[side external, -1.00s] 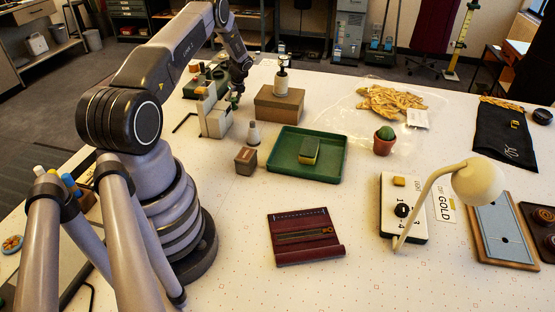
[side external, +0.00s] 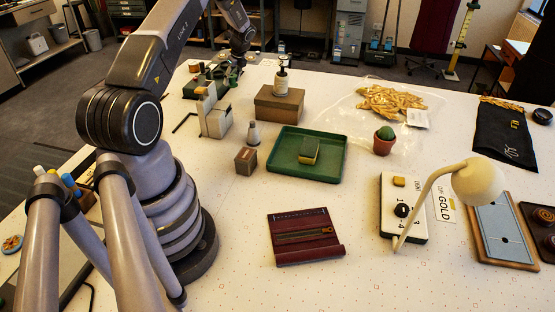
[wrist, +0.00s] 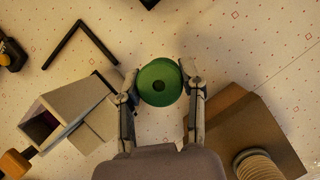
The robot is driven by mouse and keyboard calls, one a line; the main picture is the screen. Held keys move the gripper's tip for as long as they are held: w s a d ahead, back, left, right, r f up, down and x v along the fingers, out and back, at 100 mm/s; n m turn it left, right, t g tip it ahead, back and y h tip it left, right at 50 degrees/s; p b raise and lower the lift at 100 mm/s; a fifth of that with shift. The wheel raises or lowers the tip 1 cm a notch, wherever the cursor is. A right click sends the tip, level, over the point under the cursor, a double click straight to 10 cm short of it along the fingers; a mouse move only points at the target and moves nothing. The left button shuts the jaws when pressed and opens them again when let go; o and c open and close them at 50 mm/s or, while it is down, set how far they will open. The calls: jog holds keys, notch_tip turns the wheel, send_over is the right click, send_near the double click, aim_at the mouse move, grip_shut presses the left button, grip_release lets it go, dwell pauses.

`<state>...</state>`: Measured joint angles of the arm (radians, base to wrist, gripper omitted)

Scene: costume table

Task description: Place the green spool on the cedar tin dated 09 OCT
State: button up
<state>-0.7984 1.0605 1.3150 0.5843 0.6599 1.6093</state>
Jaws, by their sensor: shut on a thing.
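In the side external view my gripper (side external: 238,62) is small and high above the far left of the table, and the spool cannot be made out clearly there. No date 09 OCT is readable in any view, so I cannot tell which thing is the cedar tin. A small brown box (side external: 246,161) stands left of the green tray.
A brown cardboard box (side external: 280,105) carries a thread spool (side external: 283,84). A pale block-like holder (side external: 215,118) stands left of it, near a black bent rod (wrist: 78,38). The green tray (side external: 338,172) holds a green-yellow block. A potted cactus (side external: 384,143) stands right of it.

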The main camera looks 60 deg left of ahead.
jog(key=s+d+n+g+h, duration=0.2)
jog(key=d+n, duration=0.5)
jog(key=d, duration=0.7)
jog(key=n+g+h, duration=0.1)
jog(key=n+h, duration=0.3)
jog(key=n, duration=0.7)
send_over(242, 156)
jog(key=w, duration=0.1)
jog(key=shift+a+r, duration=0.1)
jog(key=shift+r, duration=0.05)
jog(key=shift+w+f, duration=0.1)
jog(key=shift+f, duration=2.05)
jog(key=o, duration=0.4)
jog(key=shift+f, duration=0.15)
jog(key=o, duration=0.5)
jog(key=shift+c, duration=0.2)
